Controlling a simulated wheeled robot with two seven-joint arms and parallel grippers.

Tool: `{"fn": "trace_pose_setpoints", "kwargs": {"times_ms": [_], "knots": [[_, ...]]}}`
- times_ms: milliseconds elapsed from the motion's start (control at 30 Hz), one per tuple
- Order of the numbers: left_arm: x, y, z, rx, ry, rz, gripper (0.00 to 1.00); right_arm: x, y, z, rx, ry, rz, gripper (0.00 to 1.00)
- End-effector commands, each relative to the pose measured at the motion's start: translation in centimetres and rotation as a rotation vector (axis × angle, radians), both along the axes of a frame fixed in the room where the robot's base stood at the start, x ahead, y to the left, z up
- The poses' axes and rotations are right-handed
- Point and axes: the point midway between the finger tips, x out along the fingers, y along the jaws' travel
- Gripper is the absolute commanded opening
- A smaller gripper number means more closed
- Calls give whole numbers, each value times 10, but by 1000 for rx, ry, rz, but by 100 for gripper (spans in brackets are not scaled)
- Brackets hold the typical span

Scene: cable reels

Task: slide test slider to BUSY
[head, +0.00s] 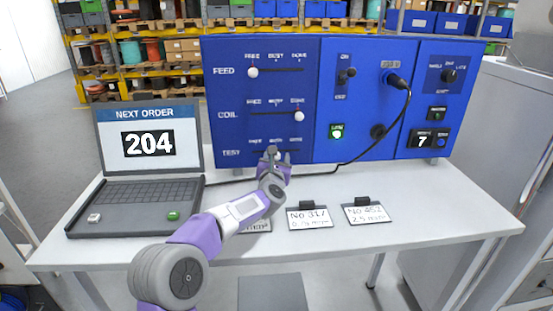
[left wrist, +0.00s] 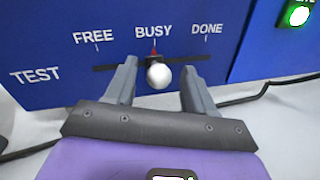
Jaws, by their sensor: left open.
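The test slider's white round knob (left wrist: 159,77) stands under the BUSY label in the left wrist view, with a small red mark just above it. Its dark slot (left wrist: 108,67) runs from FREE on the left to DONE on the right. My left gripper (head: 272,154) is at the TEST row of the blue panel (head: 228,142). Its two fingers are open, one on each side of the knob, with visible gaps. In the head view my gripper hides the test knob. My right gripper is not in view.
Above, the feed knob (head: 253,72) stands at FREE and the coil knob (head: 299,116) at DONE. A laptop (head: 150,147) showing 204 stands left. Label cards (head: 310,217) lie on the white table (head: 430,220). A black cable (head: 398,125) hangs from the panel's right part.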

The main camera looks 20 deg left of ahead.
Motion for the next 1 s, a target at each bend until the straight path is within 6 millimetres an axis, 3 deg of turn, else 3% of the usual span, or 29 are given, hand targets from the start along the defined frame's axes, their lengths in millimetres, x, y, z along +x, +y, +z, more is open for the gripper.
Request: {"fn": "trace_pose_setpoints", "kwargs": {"times_ms": [267,700,1000], "knots": [[-11,-2,0,0,0,0,54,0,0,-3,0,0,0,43],[-66,-16,0,0,-1,0,54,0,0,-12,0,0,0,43],[-74,-18,0,0,0,0,54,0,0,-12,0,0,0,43]]}}
